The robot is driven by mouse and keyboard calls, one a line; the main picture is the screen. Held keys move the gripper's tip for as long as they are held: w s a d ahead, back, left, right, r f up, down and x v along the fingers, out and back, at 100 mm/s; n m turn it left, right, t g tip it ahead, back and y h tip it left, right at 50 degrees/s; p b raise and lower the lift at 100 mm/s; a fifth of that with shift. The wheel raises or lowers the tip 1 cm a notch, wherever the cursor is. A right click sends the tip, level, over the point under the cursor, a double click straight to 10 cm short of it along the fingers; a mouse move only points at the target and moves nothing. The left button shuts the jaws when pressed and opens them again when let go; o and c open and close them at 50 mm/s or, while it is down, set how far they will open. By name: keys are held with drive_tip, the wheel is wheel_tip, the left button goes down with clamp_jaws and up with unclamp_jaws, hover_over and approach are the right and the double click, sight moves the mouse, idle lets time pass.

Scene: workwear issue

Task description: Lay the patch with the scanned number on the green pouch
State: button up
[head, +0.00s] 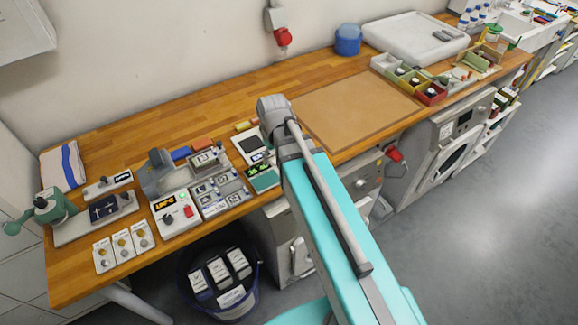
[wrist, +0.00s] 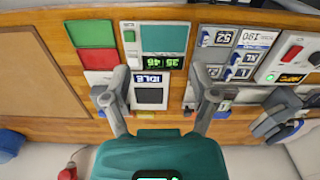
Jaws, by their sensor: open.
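My gripper (wrist: 160,78) is open and empty in the wrist view, its two fingers on either side of a small device (wrist: 152,92) with a dark window and a display that seems to read IDLE. A black strip with green digits (wrist: 158,61), seemingly 35 and 46, lies beside a teal panel (wrist: 164,38). A flat green rectangle (wrist: 90,33) lies to the left; I cannot tell which of the two is the green pouch. Patches with numbers, one reading 52 (wrist: 217,37) and one 190 (wrist: 257,38), lie in a tray on the right. My arm hides the fingers in the head view.
A red rectangle (wrist: 97,58) adjoins the green one. A brown mat (head: 355,108) lies bare on the wooden bench. A box with an orange display (head: 176,213) and a green hand press (head: 47,208) stand at the left. Small coloured bins (head: 430,93) stand at the back right.

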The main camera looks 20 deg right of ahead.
drive_tip(key=s+d+m, duration=0.3)
drive_tip(key=s+m, duration=0.1)
drive_tip(key=s, duration=0.1)
drive_tip(key=shift+s, duration=0.2)
wheel_tip(320, 180, down, 7)
drive_tip(key=b, duration=0.7)
drive_tip(key=shift+f, duration=0.2)
drive_tip(key=shift+a, duration=0.1)
idle(0.9)
